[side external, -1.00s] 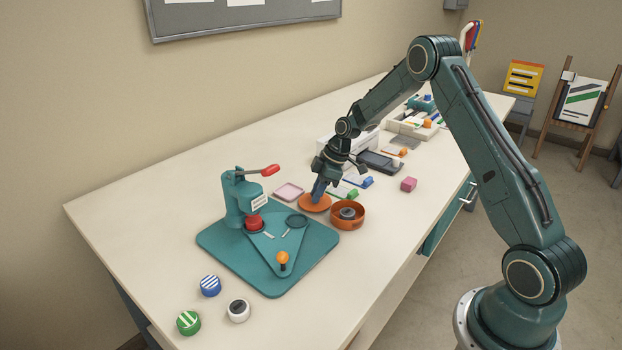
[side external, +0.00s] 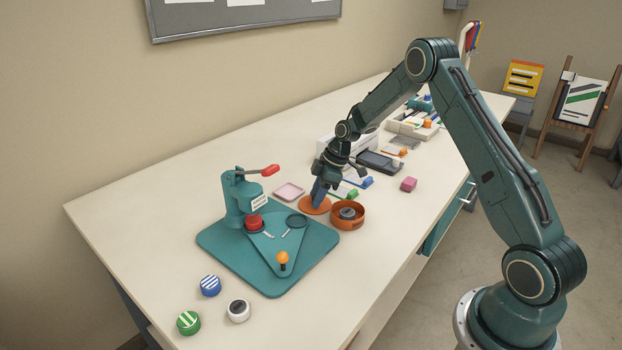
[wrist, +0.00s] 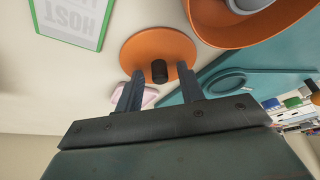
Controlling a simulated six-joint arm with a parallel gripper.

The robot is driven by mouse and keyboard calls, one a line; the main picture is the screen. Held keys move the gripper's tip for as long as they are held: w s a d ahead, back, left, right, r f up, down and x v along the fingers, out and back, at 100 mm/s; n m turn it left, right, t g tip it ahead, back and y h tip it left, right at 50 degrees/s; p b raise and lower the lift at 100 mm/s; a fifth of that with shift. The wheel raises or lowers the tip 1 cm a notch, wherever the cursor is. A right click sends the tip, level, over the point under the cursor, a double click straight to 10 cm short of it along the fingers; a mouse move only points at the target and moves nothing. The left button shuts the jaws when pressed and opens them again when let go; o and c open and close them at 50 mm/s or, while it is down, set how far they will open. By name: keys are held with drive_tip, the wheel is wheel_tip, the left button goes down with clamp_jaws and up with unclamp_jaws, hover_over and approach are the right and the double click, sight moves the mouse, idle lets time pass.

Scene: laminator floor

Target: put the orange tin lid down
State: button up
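The orange tin lid (side external: 313,207) lies flat on the white table, beside the open orange tin (side external: 348,222). In the wrist view the lid (wrist: 135,50) shows as an orange disc with a black knob (wrist: 159,71) in its middle. My gripper (side external: 318,196) is low over the lid, its fingers pointing down at it. In the wrist view my gripper (wrist: 161,84) has its two fingers apart, with a gap on each side of the knob. The fingers are open and hold nothing.
A teal press (side external: 245,205) on a teal base stands left of the lid. A pink tray (side external: 289,191) lies behind it. A green-edged card (wrist: 72,18) and a pink block (side external: 408,184) are nearby. Several round tins stand at the front left.

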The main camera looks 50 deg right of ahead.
drive_tip(key=v, duration=1.2)
drive_tip(key=shift+r, duration=0.15)
idle(0.4)
drive_tip(key=s+a+r+m+h, duration=0.2)
drive_tip(key=s+a+r+m, duration=0.2)
drive_tip(key=s+a+r, duration=1)
drive_tip(key=s+a+m+t, duration=0.1)
drive_tip(key=s+a+m, duration=0.1)
drive_tip(key=s, duration=0.6)
drive_tip(key=s+a+r+m+t+h, duration=0.1)
drive_tip(key=s+a+m, duration=0.1)
drive_tip(key=s, duration=0.7)
drive_tip(key=shift+s+a+m, duration=0.2)
drive_tip(key=shift+a+m, duration=0.15)
drive_tip(key=shift+m, duration=0.15)
